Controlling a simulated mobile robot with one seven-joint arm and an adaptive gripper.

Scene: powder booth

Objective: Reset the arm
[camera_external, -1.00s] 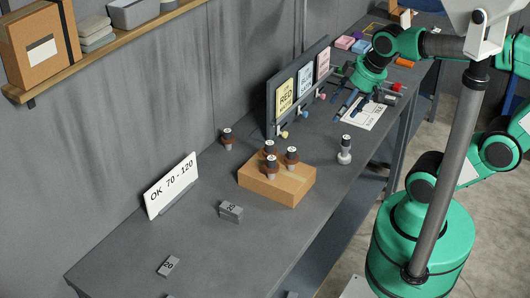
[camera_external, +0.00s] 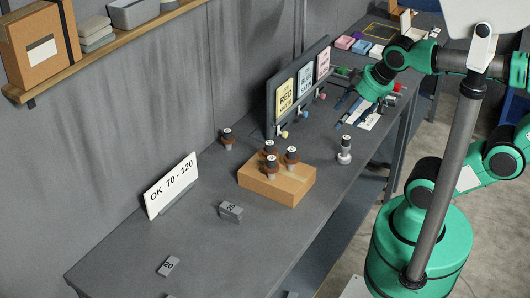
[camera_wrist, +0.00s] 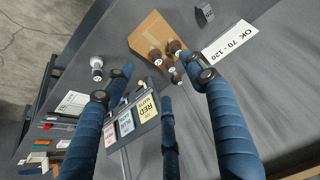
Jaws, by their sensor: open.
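My gripper (camera_external: 350,112) is open and empty, above the bench near the right end of the sign rack. Its blue fingers are spread wide in the wrist view (camera_wrist: 165,82), with nothing between them in contact. My green arm reaches in from the right. Below the gripper are the grey bench (camera_external: 240,255) and a printed white sheet (camera_external: 371,121), partly hidden by the fingers.
A cardboard box (camera_external: 275,187) carries several brown-collared pieces (camera_external: 291,155). Another such piece (camera_external: 227,139) and a grey-white one (camera_external: 345,150) stand apart. The sign rack (camera_external: 271,103), OK 70-120 sign (camera_external: 171,186) and grey blocks (camera_external: 231,211) stand on the bench. The front-left bench is mostly clear.

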